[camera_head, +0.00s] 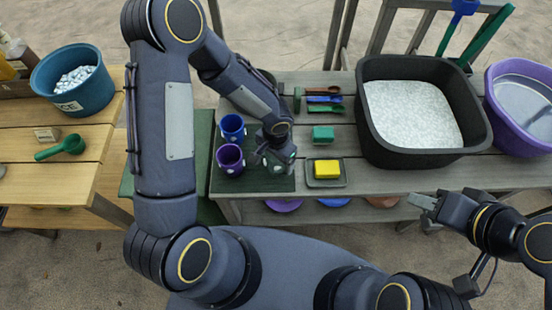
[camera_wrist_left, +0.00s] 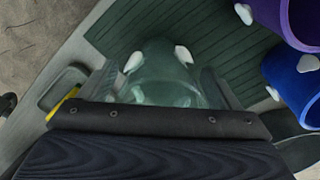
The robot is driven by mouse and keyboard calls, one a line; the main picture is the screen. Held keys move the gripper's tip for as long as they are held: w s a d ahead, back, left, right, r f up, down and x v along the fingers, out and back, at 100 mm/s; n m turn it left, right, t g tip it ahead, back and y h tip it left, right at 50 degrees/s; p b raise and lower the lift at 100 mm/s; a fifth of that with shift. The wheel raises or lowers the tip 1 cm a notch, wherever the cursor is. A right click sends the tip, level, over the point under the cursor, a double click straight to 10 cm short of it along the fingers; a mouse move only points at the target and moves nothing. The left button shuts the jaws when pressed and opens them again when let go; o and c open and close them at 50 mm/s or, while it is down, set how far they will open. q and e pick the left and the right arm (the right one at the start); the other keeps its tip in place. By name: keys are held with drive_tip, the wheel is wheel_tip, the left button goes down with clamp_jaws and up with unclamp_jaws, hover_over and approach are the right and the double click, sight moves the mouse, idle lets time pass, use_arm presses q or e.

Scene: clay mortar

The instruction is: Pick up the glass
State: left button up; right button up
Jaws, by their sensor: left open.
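A clear greenish glass with pale raised dots (camera_wrist_left: 160,75) stands on a dark green ribbed mat (camera_wrist_left: 205,45). In the head view only parts of the glass (camera_head: 277,166) show beneath my left gripper (camera_head: 276,152). In the left wrist view the glass lies between the two fingers of the open left gripper (camera_wrist_left: 160,88). Whether the fingers touch it cannot be told. My right gripper (camera_head: 424,204) is in front of the bench at the right, with nothing seen in it; its jaw gap is unclear.
A blue cup (camera_head: 232,127) and a purple cup (camera_head: 230,158) stand left of the glass. A tray with a yellow sponge (camera_head: 327,169) is to its right. A black tub (camera_head: 365,120) of white grains and a purple basin (camera_head: 492,100) stand further right.

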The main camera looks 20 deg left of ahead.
use_arm(q)
drive_tip(key=shift+c, duration=0.4)
drive_tip(key=c, duration=1.1)
drive_tip(key=shift+r, duration=0.1)
